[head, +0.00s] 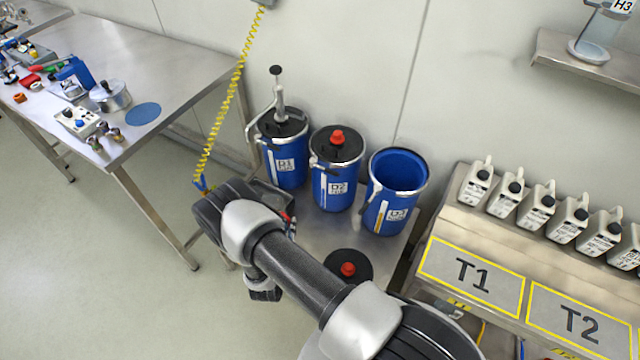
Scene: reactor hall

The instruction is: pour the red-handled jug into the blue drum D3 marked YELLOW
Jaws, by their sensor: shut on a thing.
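The blue drum D3 (382,204) stands at the right of the row of drums. Its top is open, with a metal rim and a dark blue inside; a small yellow strip shows beside its label. My gripper (284,214) is left of D3 and mostly hidden behind my own wrist. A small red piece and a grey metallic edge show beside it, seemingly the red-handled jug (288,218), held in the shut jaws. Most of the jug is hidden, so its tilt and contents cannot be told.
Drum D1 (287,165) has a pump; drum D2 (333,185) has a black lid with a red cap. Another black lid (349,264) is partly behind my arm. A bench (180,75) stands left; white canisters (476,186) line a stand marked T1, T2 right.

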